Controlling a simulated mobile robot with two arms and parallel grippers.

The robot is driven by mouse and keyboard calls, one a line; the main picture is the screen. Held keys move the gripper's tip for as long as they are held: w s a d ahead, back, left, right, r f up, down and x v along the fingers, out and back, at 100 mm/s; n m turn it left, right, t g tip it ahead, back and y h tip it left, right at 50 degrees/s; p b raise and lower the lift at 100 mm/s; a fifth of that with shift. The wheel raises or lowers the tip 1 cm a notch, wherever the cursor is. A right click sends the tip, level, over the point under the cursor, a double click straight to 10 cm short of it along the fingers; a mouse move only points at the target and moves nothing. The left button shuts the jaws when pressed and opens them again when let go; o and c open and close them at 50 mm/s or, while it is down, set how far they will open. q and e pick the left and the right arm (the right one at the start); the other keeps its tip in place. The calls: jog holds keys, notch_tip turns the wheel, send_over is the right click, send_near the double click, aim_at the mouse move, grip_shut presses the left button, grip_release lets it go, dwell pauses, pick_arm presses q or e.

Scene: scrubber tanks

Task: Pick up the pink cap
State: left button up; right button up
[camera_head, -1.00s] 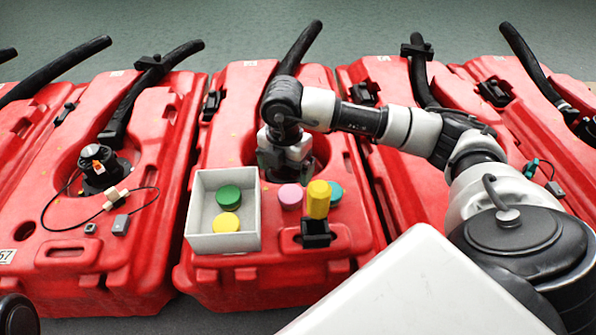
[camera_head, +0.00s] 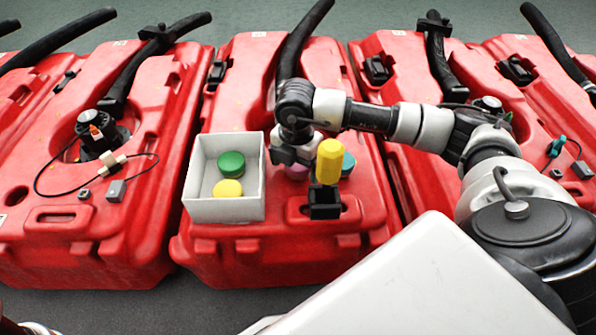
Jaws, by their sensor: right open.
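The pink cap (camera_head: 297,172) sits on the middle red tank, mostly hidden by my right gripper. My right gripper (camera_head: 290,158) is open and points down right at the cap. I cannot tell whether its fingers are around the cap or just above it. A teal cap (camera_head: 347,164) lies to the right of the pink cap, partly behind a yellow cylinder (camera_head: 329,160). My left gripper is not in view.
A white open box (camera_head: 196,209) to the left holds a green cap (camera_head: 231,163) and a yellow cap (camera_head: 227,188). Black hoses rise behind.

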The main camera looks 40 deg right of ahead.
jog(key=shift+f, duration=0.2)
jog(key=shift+c, duration=0.2)
jog(key=c, duration=0.9)
jog(key=shift+c, duration=0.2)
